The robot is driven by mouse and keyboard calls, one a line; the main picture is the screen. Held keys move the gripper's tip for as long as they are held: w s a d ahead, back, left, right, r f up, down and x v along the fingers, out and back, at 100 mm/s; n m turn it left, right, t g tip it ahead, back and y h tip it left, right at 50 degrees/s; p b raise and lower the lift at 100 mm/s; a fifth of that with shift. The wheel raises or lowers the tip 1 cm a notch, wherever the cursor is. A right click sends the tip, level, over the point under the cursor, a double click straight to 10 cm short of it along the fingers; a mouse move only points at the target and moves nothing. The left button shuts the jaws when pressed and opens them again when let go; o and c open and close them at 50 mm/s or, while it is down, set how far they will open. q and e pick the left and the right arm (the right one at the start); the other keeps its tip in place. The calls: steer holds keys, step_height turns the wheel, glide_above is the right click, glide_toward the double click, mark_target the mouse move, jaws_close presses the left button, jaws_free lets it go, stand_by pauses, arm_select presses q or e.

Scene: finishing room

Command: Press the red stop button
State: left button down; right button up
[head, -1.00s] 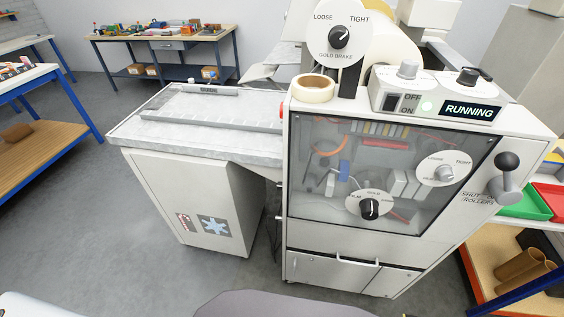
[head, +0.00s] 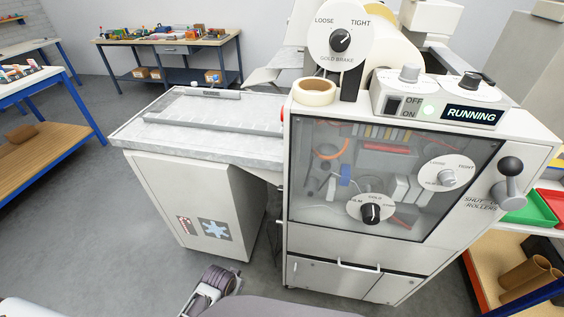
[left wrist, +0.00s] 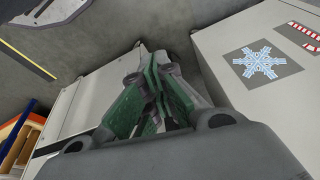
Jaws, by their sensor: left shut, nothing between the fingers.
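A small red button (head: 283,113) shows at the left edge of the machine's upper housing in the head view, beside the grey bed; only a thin part of it is visible. The machine (head: 325,240) has a display (head: 470,114) reading RUNNING and a lit green lamp. My left gripper (left wrist: 157,70) is shut and empty, with green pads together, in the left wrist view, in front of the gap between two white cabinets. Part of it or its wrist shows low in the head view, below and left of the button, apart from it. My right gripper is not in view.
A white cabinet (head: 185,200) with a snowflake sticker (left wrist: 262,63) stands left of the machine under the grey bed (head: 200,150). A tape roll (head: 313,92) sits on the machine top. Floor is clear in front of the cabinet.

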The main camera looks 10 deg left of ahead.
arm_select(q)
steer(key=w+d+r+m+t+h, duration=0.1)
steer(key=w+r+m+t+h, duration=0.3)
steer(key=w+r, duration=0.65)
steer(key=w+d+r+m+t, duration=0.15)
steer(key=w+r+t, duration=0.5)
steer(key=r, duration=0.75)
steer(key=w+r+m+t+h, duration=0.1)
steer(key=w+r+m+t, duration=0.2)
steer(key=w+r, duration=0.8)
steer(key=a+r+m+g+h, duration=0.2)
steer(key=r+m+h, duration=0.5)
steer(key=r+m, duration=0.1)
steer(key=a+r+m+g+h, duration=0.2)
steer(key=r+m+h, duration=0.6)
steer(key=r, duration=0.3)
steer(key=shift+a+m+b, duration=0.15)
steer(key=shift+m+b, duration=0.15)
steer(key=shift+m, duration=0.35)
steer(key=shift+r, duration=0.1)
steer(key=d+p, duration=0.2)
steer(key=d, duration=0.6)
steer(key=shift+d, duration=0.4)
